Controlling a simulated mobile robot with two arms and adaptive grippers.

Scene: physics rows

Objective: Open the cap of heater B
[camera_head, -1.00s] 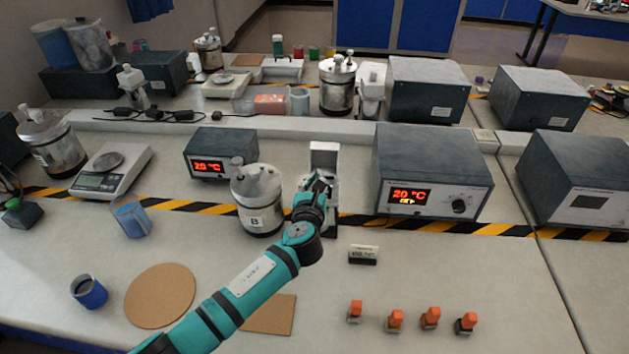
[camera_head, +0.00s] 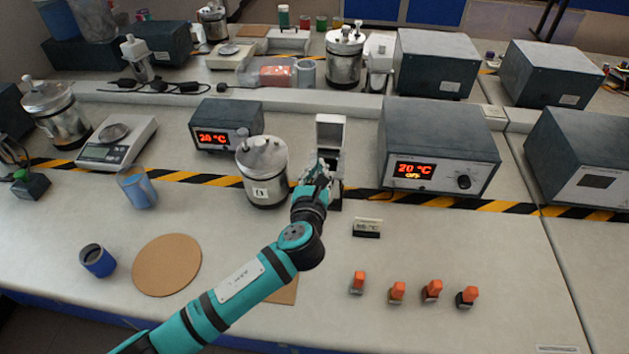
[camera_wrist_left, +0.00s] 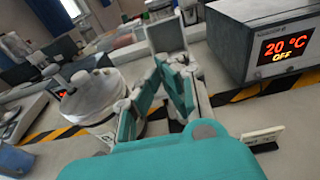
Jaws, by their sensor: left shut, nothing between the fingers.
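The panel also shows in the wrist view (camera_wrist_left: 165,32). I read no heater letter on this device. The steel canister (camera_head: 262,172) has a lid with knobs on top; it also shows in the wrist view (camera_wrist_left: 92,98). My left gripper (camera_head: 323,168) is just in front of the white device and hides its lower part. Its teal fingers (camera_wrist_left: 170,66) are shut and empty; I cannot tell whether they touch the device. My right gripper is out of view.
A large grey control box (camera_head: 440,150) reading 20 °C OFF stands to the right. A smaller display box (camera_head: 222,126) is behind the canister. A cork disc (camera_head: 167,265) lies front left.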

